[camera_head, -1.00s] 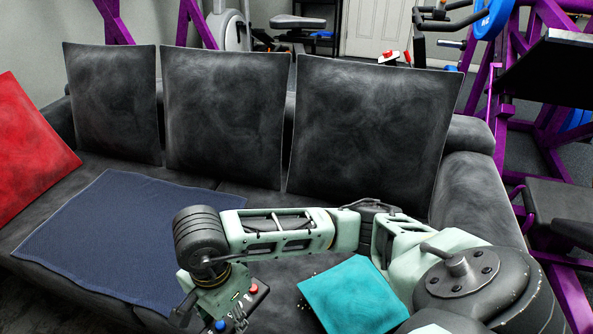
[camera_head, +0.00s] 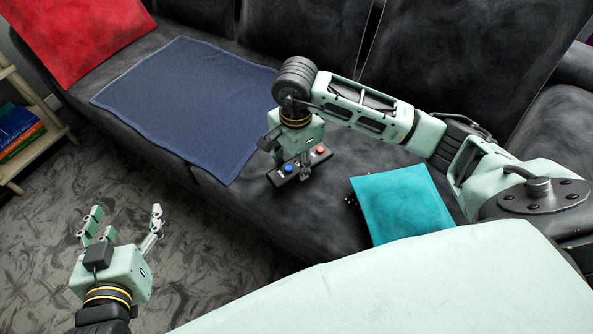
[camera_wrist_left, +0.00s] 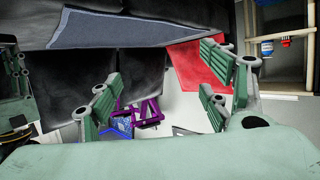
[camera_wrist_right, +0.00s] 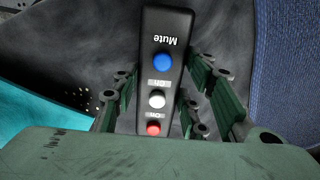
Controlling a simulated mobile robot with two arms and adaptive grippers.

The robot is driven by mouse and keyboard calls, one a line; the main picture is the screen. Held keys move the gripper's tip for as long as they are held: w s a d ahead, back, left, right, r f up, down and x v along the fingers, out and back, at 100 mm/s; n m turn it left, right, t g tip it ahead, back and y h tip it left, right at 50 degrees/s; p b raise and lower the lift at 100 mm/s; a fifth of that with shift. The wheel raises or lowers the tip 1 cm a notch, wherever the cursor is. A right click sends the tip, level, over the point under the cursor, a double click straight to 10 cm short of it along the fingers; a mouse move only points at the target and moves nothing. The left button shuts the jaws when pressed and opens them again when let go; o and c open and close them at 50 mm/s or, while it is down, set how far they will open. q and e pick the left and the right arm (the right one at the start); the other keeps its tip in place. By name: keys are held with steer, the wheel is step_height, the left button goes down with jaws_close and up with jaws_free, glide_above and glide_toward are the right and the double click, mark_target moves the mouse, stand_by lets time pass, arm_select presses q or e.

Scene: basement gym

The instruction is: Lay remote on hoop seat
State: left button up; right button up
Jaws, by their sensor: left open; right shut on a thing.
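The remote (camera_head: 302,164) is a dark bar with blue, white and red buttons. My right gripper (camera_head: 296,158) is shut on it and holds it above the front of the grey sofa's seat. In the right wrist view the remote (camera_wrist_right: 165,35) lies between the green fingers, with "Mute" printed near its far end. My left gripper (camera_head: 125,222) is open and empty above the floor, in front of the sofa at the left. I cannot make out a hoop seat in these views.
The dark grey sofa (camera_head: 225,182) bears a blue cloth (camera_head: 190,95), a teal cushion (camera_head: 400,205) and a red cushion (camera_head: 80,35). A wooden shelf (camera_head: 35,150) with books stands at the far left. The patterned floor (camera_head: 200,240) between shelf and sofa is clear.

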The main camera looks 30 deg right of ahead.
mark_target(296, 164)
step_height(296, 164, down, 4)
steer(key=shift+r+b, duration=0.1)
steer(key=shift+b, duration=0.5)
arm_select(q)
step_height(296, 164, up, 6)
steer(key=w+d+t+h, duration=0.1)
steer(key=w+t, duration=0.1)
steer(key=t, duration=0.1)
steer(key=shift+d+t, duration=0.2)
steer(key=shift+t, duration=0.1)
steer(key=shift+r, duration=0.15)
steer(key=shift+r, duration=0.35)
arm_select(e)
steer(key=shift+f, duration=0.25)
steer(key=o, duration=1.3)
arm_select(q)
steer(key=shift+d+r+t, duration=0.1)
steer(key=shift+t, duration=0.2)
